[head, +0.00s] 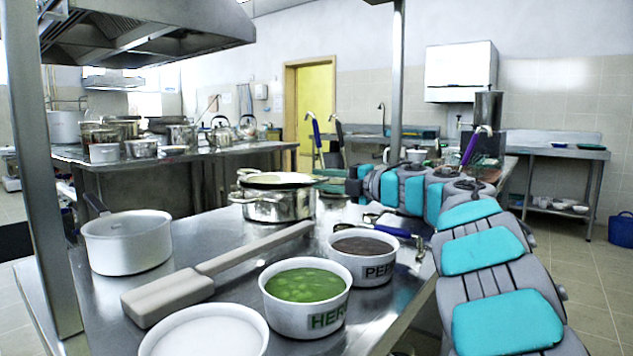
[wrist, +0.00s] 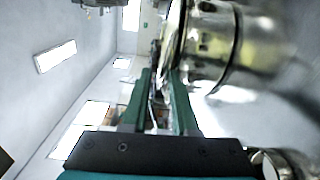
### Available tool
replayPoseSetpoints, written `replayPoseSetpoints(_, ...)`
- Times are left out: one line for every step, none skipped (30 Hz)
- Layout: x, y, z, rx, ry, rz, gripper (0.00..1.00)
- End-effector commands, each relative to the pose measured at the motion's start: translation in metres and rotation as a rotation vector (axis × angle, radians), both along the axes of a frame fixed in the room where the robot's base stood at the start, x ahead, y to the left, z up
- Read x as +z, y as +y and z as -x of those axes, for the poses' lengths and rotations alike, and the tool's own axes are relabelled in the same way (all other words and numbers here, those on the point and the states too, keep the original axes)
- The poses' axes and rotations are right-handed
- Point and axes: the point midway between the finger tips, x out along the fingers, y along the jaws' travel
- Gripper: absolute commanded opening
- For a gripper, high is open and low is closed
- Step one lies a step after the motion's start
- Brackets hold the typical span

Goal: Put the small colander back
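I cannot pick out the small colander with certainty. A steel pot (head: 278,207) stands on the near counter with a shallow, pale, round piece (head: 276,180) on its top; whether that is a lid or the colander is unclear. My gripper (head: 328,180) reaches in from the right, just beside the pot's rim. In the wrist view the green fingers (wrist: 163,80) point at the edge of shiny round metalware (wrist: 213,45), seen sideways. A narrow gap shows between them with something thin and pale in it; I cannot tell whether they grip it.
On the near counter (head: 215,232) are a white pot (head: 127,241), a long-handled paddle (head: 168,297), a bowl of herbs (head: 305,289), a PEPPER bowl (head: 363,255) and a white-filled bowl (head: 205,333). A blue-handled utensil (head: 385,229) lies close to my arm. A post (head: 42,170) stands left.

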Motion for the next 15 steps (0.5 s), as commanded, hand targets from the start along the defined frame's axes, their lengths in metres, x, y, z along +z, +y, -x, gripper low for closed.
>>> replayPoseSetpoints(0.001,-0.008,0.006,-0.005,-0.002,-0.001,0.26)
replayPoseSetpoints(0.001,-0.013,0.009,-0.006,-0.002,-0.002,0.26)
replayPoseSetpoints(0.001,-0.02,0.014,-0.006,-0.001,-0.002,0.26)
replayPoseSetpoints(0.001,-0.025,0.017,-0.005,0.0,-0.003,0.26)
replayPoseSetpoints(0.001,-0.03,0.021,-0.005,0.0,-0.004,0.26)
replayPoseSetpoints(0.002,-0.037,0.026,-0.007,-0.001,-0.005,0.26)
replayPoseSetpoints(0.003,-0.042,0.03,-0.007,-0.002,-0.004,0.26)
replayPoseSetpoints(0.003,-0.046,0.034,-0.007,-0.003,-0.003,0.26)
replayPoseSetpoints(0.004,-0.052,0.039,-0.006,-0.004,-0.003,0.26)
replayPoseSetpoints(0.004,-0.055,0.042,-0.004,-0.003,-0.003,0.26)
replayPoseSetpoints(0.004,-0.058,0.045,-0.003,-0.003,-0.003,0.26)
replayPoseSetpoints(0.004,-0.063,0.048,-0.004,-0.002,-0.003,0.26)
replayPoseSetpoints(0.004,-0.066,0.05,-0.005,-0.002,-0.003,0.26)
replayPoseSetpoints(0.003,-0.069,0.051,-0.005,-0.001,-0.003,0.26)
replayPoseSetpoints(0.003,-0.072,0.053,-0.005,-0.001,-0.003,0.26)
